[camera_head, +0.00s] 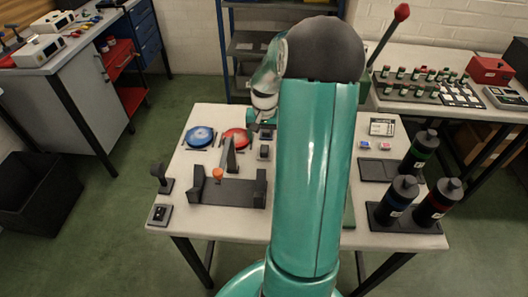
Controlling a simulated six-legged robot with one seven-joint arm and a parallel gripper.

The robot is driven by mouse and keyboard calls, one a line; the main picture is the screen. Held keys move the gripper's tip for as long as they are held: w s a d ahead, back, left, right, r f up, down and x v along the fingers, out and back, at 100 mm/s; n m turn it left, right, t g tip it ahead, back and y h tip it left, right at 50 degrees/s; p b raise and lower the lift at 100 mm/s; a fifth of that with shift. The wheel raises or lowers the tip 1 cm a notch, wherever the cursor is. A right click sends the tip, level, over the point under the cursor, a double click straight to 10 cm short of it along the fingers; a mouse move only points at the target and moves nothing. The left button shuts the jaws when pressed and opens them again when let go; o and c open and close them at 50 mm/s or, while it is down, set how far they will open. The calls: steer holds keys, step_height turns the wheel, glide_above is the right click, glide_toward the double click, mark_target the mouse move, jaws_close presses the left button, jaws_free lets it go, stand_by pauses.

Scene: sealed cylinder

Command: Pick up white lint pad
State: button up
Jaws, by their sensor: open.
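I cannot make out a white lint pad in this view; my large green arm covers the middle of the table. My gripper (254,124) is partly visible just left of the arm, over the back part of the white table (200,227), near a red round dish (234,137). It is open, and I see nothing held in it. Its fingertips are small and partly hidden.
A blue dish (200,136) and a dark cradle (228,191) stand on the left. Black bottles (394,199) stand in a dark tray at the right, with a small card (382,127) behind. Another bench (410,103) stands at the back right.

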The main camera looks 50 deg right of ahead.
mark_target(265, 148)
steer(key=f, duration=0.6)
steer(key=shift+w+d+f, duration=0.1)
steer(key=shift+d+f, duration=0.1)
steer(key=c, duration=1.1)
steer(key=shift+o, duration=0.2)
steer(key=shift+r, duration=0.2)
step_height(265, 148, up, 10)
steer(key=shift+f, duration=0.1)
steer(key=o, duration=0.4)
steer(key=c, duration=0.3)
